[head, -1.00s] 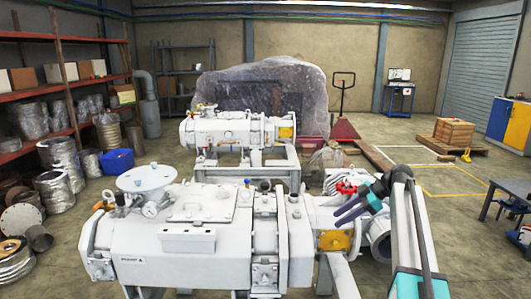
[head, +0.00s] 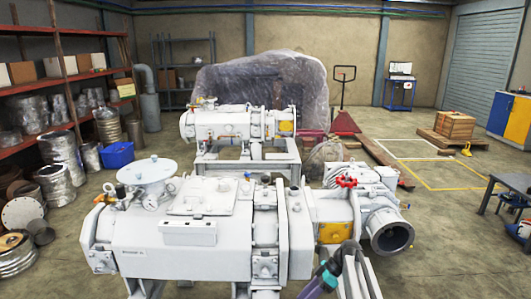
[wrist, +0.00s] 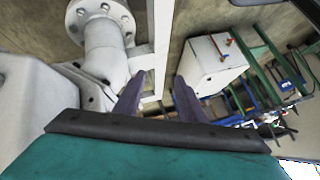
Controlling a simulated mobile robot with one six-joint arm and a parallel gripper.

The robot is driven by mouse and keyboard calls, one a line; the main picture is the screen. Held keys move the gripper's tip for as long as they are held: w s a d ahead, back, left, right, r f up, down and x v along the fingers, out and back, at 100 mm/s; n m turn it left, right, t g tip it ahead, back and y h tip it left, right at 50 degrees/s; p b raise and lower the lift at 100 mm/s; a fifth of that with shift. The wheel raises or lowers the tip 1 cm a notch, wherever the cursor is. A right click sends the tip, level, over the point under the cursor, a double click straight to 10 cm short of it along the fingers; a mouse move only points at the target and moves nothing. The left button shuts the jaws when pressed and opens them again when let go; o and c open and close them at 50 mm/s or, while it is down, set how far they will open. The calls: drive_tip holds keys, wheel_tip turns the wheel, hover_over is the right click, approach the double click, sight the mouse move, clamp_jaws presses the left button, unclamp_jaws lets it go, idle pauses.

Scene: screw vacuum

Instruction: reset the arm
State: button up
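My gripper (head: 312,289) is at the bottom edge of the head view, in front of the white vacuum pump (head: 200,245), at its right end. Its fingertips are partly cut off there. In the wrist view the two dark purple fingers (wrist: 157,85) stand apart with nothing between them.
In the wrist view a white flanged pipe (wrist: 101,35) is close on the left, and a white box (wrist: 213,62) lies beyond the fingers. In the head view a blue table (head: 510,185) stands at the right, with open floor (head: 450,240) before it.

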drive_tip(key=s+a+f+m+g+h, duration=0.1)
drive_tip(key=s+a+f+m+g, duration=0.1)
drive_tip(key=s+f, duration=0.8)
drive_tip(key=s+a+f+m+g+h, duration=0.1)
drive_tip(key=s+a+f+m+h, duration=0.1)
drive_tip(key=s+f, duration=0.85)
drive_tip(key=s+d+f+m+h, duration=0.2)
drive_tip(key=s+m, duration=0.3)
drive_tip(key=s, duration=0.4)
drive_tip(key=s+d+f+m+h, duration=0.3)
drive_tip(key=s+d+m, duration=0.2)
drive_tip(key=s, duration=0.4)
drive_tip(key=shift+s+m, duration=0.2)
drive_tip(key=shift+m, duration=0.5)
